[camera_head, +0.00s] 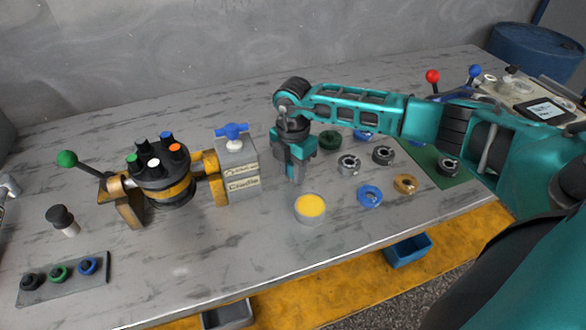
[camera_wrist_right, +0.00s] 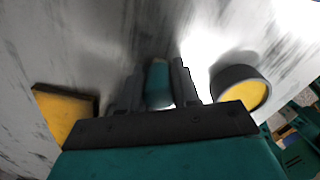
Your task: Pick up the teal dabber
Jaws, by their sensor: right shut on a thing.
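My right gripper (camera_head: 293,176) reaches down over the middle of the table, between the grey valve block and a round pot. In the right wrist view its two dark fingers (camera_wrist_right: 158,88) are closed on the teal dabber (camera_wrist_right: 158,82), which shows as a small teal piece between them. The dabber's lower end is hard to make out. In the head view the dabber blends with my teal gripper, and I cannot tell whether it touches the table.
The pot with yellow content (camera_head: 310,206) stands close to the right gripper. The hydraulic motor (camera_head: 165,180) and grey valve block with blue handle (camera_head: 238,165) stand left. Several rings, including a blue one (camera_head: 369,196), lie right. A small tray (camera_head: 65,278) lies front left.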

